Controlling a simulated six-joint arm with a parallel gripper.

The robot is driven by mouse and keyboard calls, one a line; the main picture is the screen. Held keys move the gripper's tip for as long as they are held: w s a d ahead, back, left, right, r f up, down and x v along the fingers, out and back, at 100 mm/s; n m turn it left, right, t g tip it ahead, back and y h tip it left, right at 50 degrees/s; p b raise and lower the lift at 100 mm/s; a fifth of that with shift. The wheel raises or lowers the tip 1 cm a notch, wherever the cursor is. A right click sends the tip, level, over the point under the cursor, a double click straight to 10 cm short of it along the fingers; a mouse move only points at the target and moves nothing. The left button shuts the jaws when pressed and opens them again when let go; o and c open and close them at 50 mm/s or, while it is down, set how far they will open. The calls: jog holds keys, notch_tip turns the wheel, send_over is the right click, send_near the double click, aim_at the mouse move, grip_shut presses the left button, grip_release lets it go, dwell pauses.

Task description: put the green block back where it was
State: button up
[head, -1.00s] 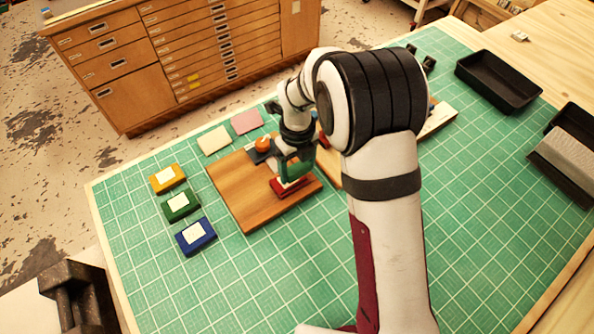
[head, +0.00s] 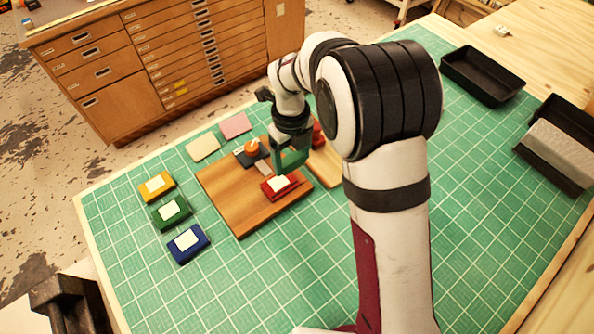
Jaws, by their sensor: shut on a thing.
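My gripper (head: 291,150) hangs over the right part of the wooden board and is shut on a green block (head: 291,162). The block is partly hidden by the fingers and its exact outline is hard to make out. It is just above and behind a red pad (head: 266,187) with a white top, which lies on the board. They look apart, but the height of the gap is unclear from this angle.
The wooden board (head: 235,205) carries an orange piece (head: 252,146) on a dark base. Yellow (head: 144,192), green (head: 160,218) and blue (head: 178,254) pads lie left. Pink (head: 235,125) and cream (head: 203,147) cards lie behind. Black trays (head: 482,85) stand right; the front mat is clear.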

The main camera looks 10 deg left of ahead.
jog(key=w+d+r, duration=0.1)
jog(key=w+d, duration=0.1)
jog(key=d, duration=0.8)
jog(key=w+d+r, duration=0.1)
jog(key=w+d, duration=0.1)
jog(key=d, duration=0.9)
jog(key=w+a+f, duration=0.1)
jog(key=a+f, duration=0.1)
jog(key=a, duration=0.1)
jog(key=w+a+f, duration=0.1)
jog(key=a+f, duration=0.1)
jog(key=a, duration=0.1)
jog(key=w+a+f, duration=0.1)
jog(key=a+f, duration=0.1)
jog(key=a, duration=0.1)
jog(key=shift+w+a+f, duration=0.2)
jog(key=shift+w+a, duration=0.1)
jog(key=shift+a, duration=0.1)
jog(key=shift+w+a+f, duration=0.1)
jog(key=shift+a+f, duration=0.05)
jog(key=shift+f, duration=0.95)
jog(key=shift+w+a+f, duration=0.1)
jog(key=shift+a+f, duration=0.05)
jog(key=shift+f, duration=0.95)
